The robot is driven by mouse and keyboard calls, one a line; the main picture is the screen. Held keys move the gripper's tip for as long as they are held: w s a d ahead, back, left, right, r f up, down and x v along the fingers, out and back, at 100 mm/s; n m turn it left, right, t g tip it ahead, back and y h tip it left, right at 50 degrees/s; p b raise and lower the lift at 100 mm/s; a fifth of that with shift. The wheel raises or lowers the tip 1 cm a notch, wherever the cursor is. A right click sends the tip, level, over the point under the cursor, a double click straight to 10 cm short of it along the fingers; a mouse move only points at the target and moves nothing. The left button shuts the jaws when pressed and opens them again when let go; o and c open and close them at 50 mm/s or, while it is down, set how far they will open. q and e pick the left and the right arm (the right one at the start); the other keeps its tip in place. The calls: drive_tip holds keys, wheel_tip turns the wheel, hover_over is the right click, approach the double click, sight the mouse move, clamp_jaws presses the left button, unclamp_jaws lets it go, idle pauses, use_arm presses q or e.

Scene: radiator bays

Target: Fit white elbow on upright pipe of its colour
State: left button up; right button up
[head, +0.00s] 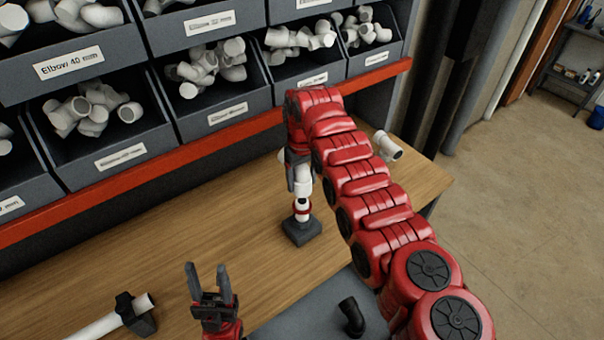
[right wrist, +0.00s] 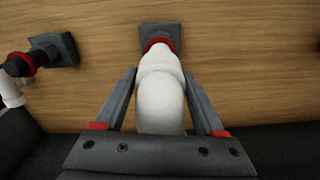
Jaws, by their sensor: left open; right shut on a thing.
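The white elbow (right wrist: 162,105) is between the fingers of my right gripper (right wrist: 163,78), which is shut on it. In the head view, the right gripper (head: 298,175) is upright over the dark pipe base (head: 302,231), partly hidden by my red arm. The white elbow (head: 303,186) is in line with the short upright pipe with a red ring (head: 302,210). The ring (right wrist: 158,43) shows just beyond the elbow in the wrist view. I cannot tell how far the elbow sits on the pipe. My left gripper (head: 209,283) is open and empty above the bench front.
A black upright pipe with a red ring (right wrist: 20,65) stands left in the wrist view. A white fitting (head: 387,146) is behind my right arm. A black elbow (head: 351,315) lies on a grey surface. Bins (head: 125,155) line the back.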

sight(302, 200)
drive_tip(key=shift+f, duration=0.95)
drive_tip(key=shift+f+b, duration=0.75)
drive_tip(key=shift+f, duration=0.35)
drive_tip(key=shift+f+b, duration=1.15)
drive_tip(key=shift+f, duration=0.05)
drive_tip(key=o, duration=1.4)
